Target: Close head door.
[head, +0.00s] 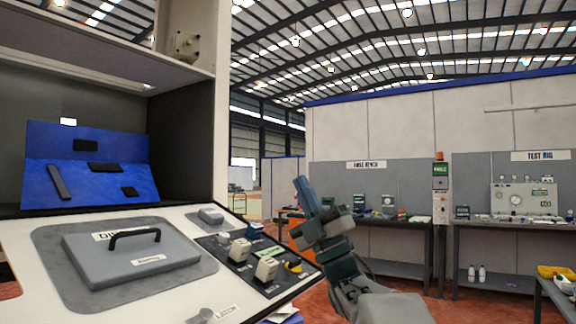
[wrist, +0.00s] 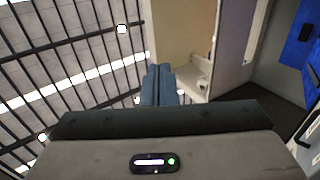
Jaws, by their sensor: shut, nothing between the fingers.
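The dispenser cabinet (head: 222,110) stands at the left of the head view. Its dark inside is open to view, with a blue panel (head: 85,145) at the back. I cannot tell which part is the head door. A sloped front panel bears a grey lid (head: 150,268) with a black handle (head: 135,236). A label reading "LATCH" (head: 228,311) is near its lower edge. My gripper (head: 303,182) is shut and empty, pointing up, right of the cabinet and apart from it. Its blue fingers also show in the wrist view (wrist: 159,70), with the cabinet at right.
Several switches and knobs (head: 262,262) sit on the sloped panel, close to my arm. Behind are a workbench (head: 400,222), a second bench (head: 500,228) under a "TEST RIG" sign, and a signal post (head: 440,200). Red floor (head: 470,308) shows at right.

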